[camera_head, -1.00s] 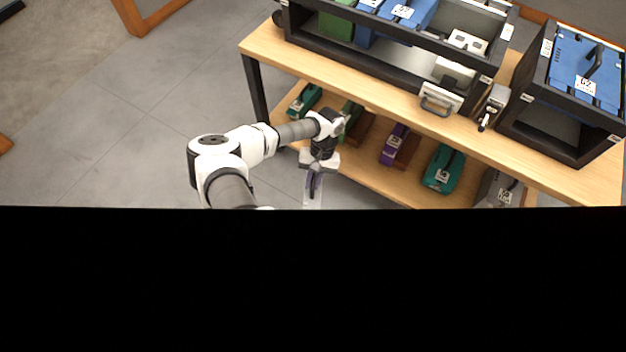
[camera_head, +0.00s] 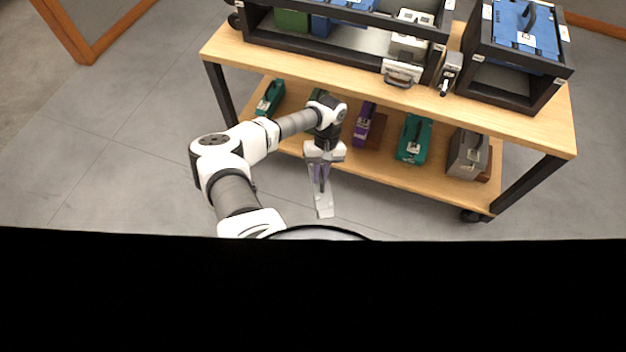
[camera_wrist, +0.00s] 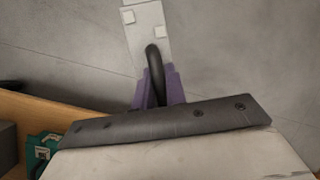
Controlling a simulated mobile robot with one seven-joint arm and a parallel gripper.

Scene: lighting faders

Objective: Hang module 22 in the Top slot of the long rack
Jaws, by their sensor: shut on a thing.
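My gripper (camera_head: 321,178) is shut on the dark handle of a pale grey module (camera_head: 324,206) and holds it out over the floor, in front of the cart. In the wrist view, the purple fingers (camera_wrist: 158,92) close around the black handle, and the module's pale face (camera_wrist: 147,32) extends beyond them. Its number cannot be read. The long rack (camera_head: 300,46) is a black open frame on the cart's wooden top. It holds green and blue modules at its left and pale grey parts at its right. Its slot labels are too small to read.
A shorter black rack (camera_head: 510,92) with a blue module (camera_head: 525,28) stands at the top's right end. A small grey item (camera_head: 449,74) stands between the racks. The lower shelf holds teal (camera_head: 414,140), purple (camera_head: 364,125) and grey (camera_head: 467,155) modules. Floor left of the cart is clear.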

